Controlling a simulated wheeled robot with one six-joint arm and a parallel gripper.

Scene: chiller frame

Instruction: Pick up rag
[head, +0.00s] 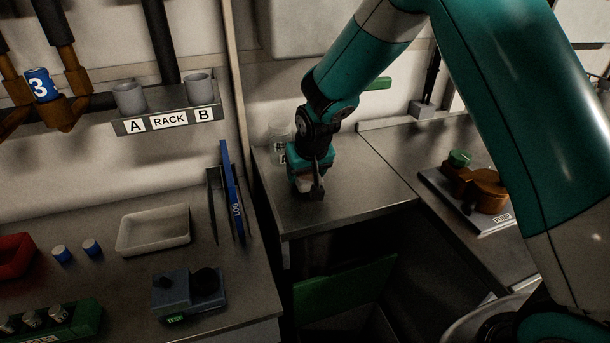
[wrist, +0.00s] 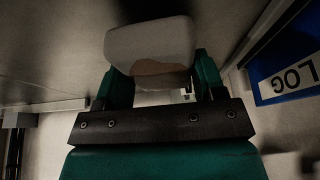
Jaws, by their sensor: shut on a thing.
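The rag (wrist: 150,42) is a pale, off-white, rounded bundle with a brownish patch on its lower part. In the wrist view it sits between the two teal fingers of my gripper (wrist: 152,85). In the head view my gripper (head: 308,187) points down over the middle steel counter, near its left side. It is shut on the rag, and only a small pale part of the rag shows there. I cannot tell whether the rag touches the counter.
The steel counter (head: 350,200) is clear to the right of my gripper. A clear jar (head: 278,135) stands behind it. A blue LOG binder (head: 232,190) stands upright at the left, beside a white tray (head: 153,230). A pump (head: 488,190) stands on the right counter.

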